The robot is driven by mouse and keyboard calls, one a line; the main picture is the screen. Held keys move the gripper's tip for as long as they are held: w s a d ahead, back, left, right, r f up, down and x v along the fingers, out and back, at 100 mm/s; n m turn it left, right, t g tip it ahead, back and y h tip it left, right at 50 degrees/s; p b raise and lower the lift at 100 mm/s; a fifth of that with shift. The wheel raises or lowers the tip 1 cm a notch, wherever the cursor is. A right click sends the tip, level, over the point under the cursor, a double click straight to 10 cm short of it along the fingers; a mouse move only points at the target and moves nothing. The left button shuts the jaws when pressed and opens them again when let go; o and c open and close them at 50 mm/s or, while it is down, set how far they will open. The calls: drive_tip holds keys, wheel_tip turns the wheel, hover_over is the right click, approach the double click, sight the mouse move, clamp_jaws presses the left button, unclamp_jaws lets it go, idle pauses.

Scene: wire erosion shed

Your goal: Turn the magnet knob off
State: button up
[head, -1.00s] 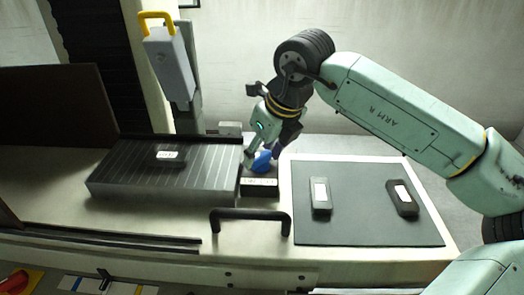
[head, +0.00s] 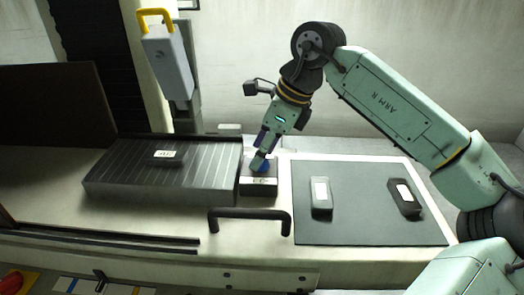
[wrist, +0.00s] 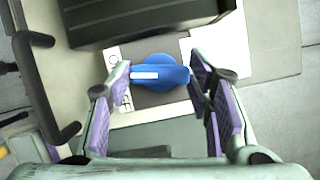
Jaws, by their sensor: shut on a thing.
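The blue magnet knob (head: 266,166) sits on a small dark block with a white label (head: 258,182), just right of the grooved magnet plate (head: 140,192). My gripper (head: 260,163) reaches down onto the knob from above and hides part of it. In the wrist view the knob (wrist: 172,70) lies crosswise between the two purple-padded fingers, its white mark toward the left finger. My gripper (wrist: 161,78) is shut on the knob across its length. Letters on the white plate around the knob are partly hidden by the left finger.
A dark part with a white label (head: 163,157) lies on the magnet plate. A black handle (head: 250,222) stands in front of the knob block. A grey head with yellow handle (head: 167,62) hangs behind the plate.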

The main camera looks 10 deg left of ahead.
drive_tip(key=n+g, duration=0.1)
drive_tip(key=n, duration=0.1)
drive_tip(key=n+g, duration=0.1)
drive_tip(key=n, duration=0.2)
drive_tip(key=shift+w+a+n+h+p, duration=0.1)
drive_tip(key=shift+w+n+h+p, duration=0.05)
drive_tip(key=shift+n+h+p, duration=0.15)
drive_tip(key=n, duration=0.2)
drive_tip(key=n+g+h+p, duration=0.1)
drive_tip(key=n, duration=0.2)
drive_tip(key=shift+w+n+g, duration=0.1)
drive_tip(key=shift+n+g, duration=0.2)
drive_tip(key=shift+h, duration=0.3)
drive_tip(key=o, duration=1.1)
drive_tip(key=shift+o, duration=0.2)
drive_tip(key=shift+r, duration=0.1)
drive_tip(key=v, duration=1.2)
drive_tip(key=shift+w, duration=0.1)
